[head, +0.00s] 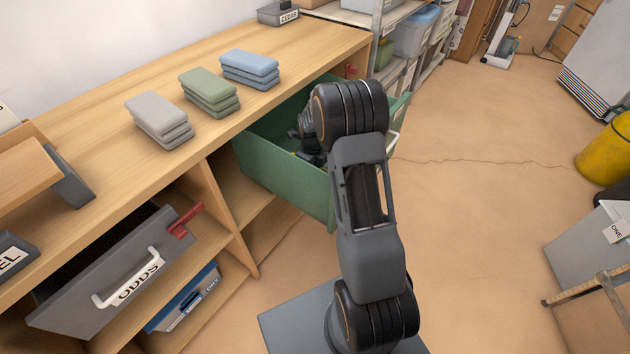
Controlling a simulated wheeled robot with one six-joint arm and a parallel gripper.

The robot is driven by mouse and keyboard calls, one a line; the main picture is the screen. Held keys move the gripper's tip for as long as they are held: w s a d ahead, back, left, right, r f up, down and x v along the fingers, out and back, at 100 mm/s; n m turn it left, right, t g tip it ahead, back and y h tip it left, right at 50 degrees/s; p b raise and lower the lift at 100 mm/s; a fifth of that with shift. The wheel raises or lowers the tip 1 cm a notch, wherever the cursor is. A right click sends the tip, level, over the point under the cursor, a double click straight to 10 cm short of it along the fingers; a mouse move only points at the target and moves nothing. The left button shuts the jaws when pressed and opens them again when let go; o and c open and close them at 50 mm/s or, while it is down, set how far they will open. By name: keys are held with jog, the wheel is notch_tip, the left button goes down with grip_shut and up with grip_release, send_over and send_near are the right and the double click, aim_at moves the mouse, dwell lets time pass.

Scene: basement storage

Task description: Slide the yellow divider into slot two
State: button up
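A green drawer (290,183) is pulled out under the wooden counter, and my arm reaches over it. My gripper (310,152) is low inside the drawer, partly hidden behind my own arm and in shadow. Its fingertips do not show clearly, so I cannot tell whether it is open or shut, or on what. A tiny yellowish spot shows beside it, too small to identify. I cannot make out the yellow divider or any slots; much of the drawer's inside is hidden by my arm.
Folded grey (160,120), green (209,92) and blue (250,68) cloth stacks lie on the counter (110,150). A grey drawer marked ODDS (110,280) stands pulled out at lower left, with a red clip (185,220). Floor at right is open; a yellow cylinder (605,150) stands beyond.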

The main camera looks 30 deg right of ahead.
jog(key=shift+f, duration=0.2)
jog(key=o, duration=1.4)
jog(key=shift+c, duration=0.2)
jog(key=shift+r, duration=0.2)
jog(key=shift+r+p, duration=3.35)
jog(key=shift+r, duration=1)
